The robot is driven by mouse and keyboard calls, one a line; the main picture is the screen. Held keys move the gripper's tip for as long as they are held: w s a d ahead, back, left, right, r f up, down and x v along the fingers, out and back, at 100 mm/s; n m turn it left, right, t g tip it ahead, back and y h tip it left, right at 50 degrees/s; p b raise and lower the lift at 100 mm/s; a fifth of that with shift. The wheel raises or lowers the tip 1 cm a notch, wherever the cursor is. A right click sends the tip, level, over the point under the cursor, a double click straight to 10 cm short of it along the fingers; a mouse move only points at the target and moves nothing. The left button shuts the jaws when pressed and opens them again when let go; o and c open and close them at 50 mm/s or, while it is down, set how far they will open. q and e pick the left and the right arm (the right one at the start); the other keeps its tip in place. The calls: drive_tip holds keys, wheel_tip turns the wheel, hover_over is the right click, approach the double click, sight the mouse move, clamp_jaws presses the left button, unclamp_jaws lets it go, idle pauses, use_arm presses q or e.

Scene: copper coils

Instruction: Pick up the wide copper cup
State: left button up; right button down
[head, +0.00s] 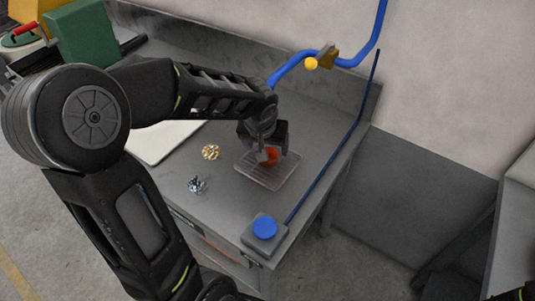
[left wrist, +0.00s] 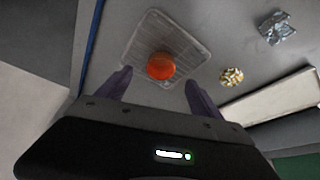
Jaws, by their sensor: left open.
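The wide copper cup is an orange-red round piece (left wrist: 161,66) lying on a clear shallow tray (left wrist: 190,48) in the left wrist view. In the head view the cup (head: 271,155) is partly hidden behind my left gripper (head: 266,158), and the tray (head: 268,178) lies on the grey bench. My left gripper is open above the tray, and in the left wrist view its fingers (left wrist: 158,85) stand to either side of the cup's near edge. Whether they touch it I cannot tell. My right gripper is not in view.
A gold coil pile (head: 210,152) and a silver pile (head: 197,184) lie left of the tray. A grey box with a blue button (head: 265,228) stands at the bench's front corner. A blue hose (head: 310,58) runs along the wall.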

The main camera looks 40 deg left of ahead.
use_arm(q)
drive_tip(key=shift+x, duration=1)
drive_tip(key=shift+w+a+f, duration=0.15)
drive_tip(key=shift+a+f, duration=0.05)
drive_tip(key=shift+f, duration=0.2)
drive_tip(key=p+x, duration=0.1)
drive_tip(key=x, duration=0.4)
drive_tip(key=shift+f, duration=0.1)
drive_tip(key=shift+c, duration=0.3)
drive_tip(key=c, duration=1.6)
drive_tip(key=shift+o, duration=0.2)
